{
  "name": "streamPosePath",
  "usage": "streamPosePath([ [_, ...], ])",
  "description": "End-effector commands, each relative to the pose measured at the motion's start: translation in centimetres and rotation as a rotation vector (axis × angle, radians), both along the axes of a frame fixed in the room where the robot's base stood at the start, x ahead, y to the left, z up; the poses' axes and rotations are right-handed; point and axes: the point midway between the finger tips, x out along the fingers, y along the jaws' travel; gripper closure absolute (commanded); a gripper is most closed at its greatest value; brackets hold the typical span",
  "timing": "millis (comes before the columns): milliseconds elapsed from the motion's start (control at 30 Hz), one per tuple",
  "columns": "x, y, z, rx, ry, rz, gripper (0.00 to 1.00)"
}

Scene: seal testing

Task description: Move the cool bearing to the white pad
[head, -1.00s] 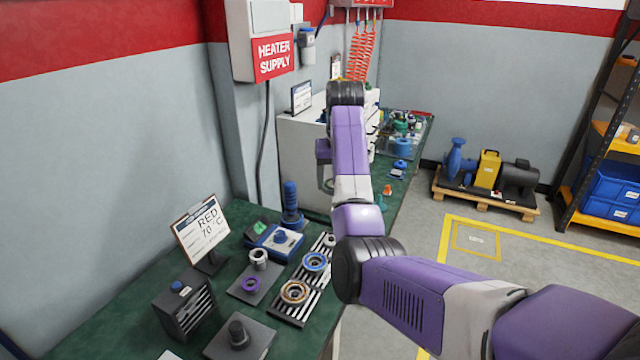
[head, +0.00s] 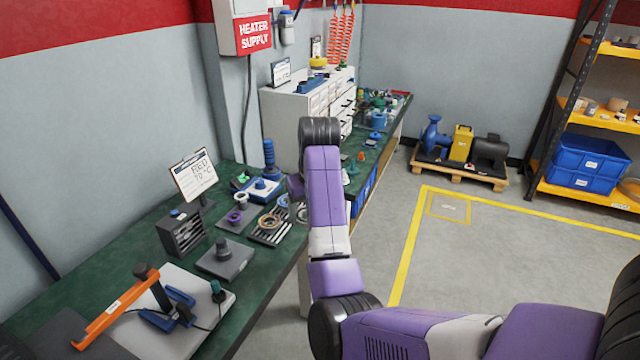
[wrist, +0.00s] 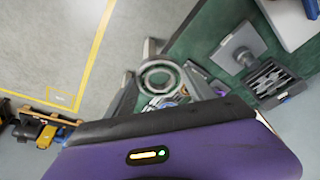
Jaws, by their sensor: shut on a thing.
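My gripper (wrist: 163,80) is shut on a grey metal bearing ring (wrist: 159,71), held between its fingers in the wrist view. In the head view my arm partly hides the gripper and that ring. A tan bearing (head: 270,222) and a blue-ringed bearing (head: 282,202) lie on a slotted dark rack on the green bench. A card (head: 195,174) reads "RED 70 °C". A whitish plate (head: 210,318) lies at the bench's near end under an orange and blue tool; I cannot tell whether it is the white pad.
A dark plate with a post (head: 224,258), a finned black block (head: 182,232) and a small plate with purple and grey rings (head: 234,216) stand on the bench. A white drawer cabinet (head: 290,115) stands behind. Open floor (head: 480,260) lies to the right.

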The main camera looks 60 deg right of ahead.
Motion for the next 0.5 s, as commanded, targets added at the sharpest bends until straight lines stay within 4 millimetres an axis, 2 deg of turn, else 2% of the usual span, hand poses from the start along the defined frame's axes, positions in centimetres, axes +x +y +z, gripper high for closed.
streamPosePath([
  [33, -0.2, 1.8, -1.3, -0.003, 0.006, 0.037, 0.93],
  [267, -1.1, 9.3, -6.5, -0.019, 0.013, 0.214, 0.93],
  [500, -1.8, 17.7, -12.0, -0.026, 0.013, 0.411, 0.93],
])
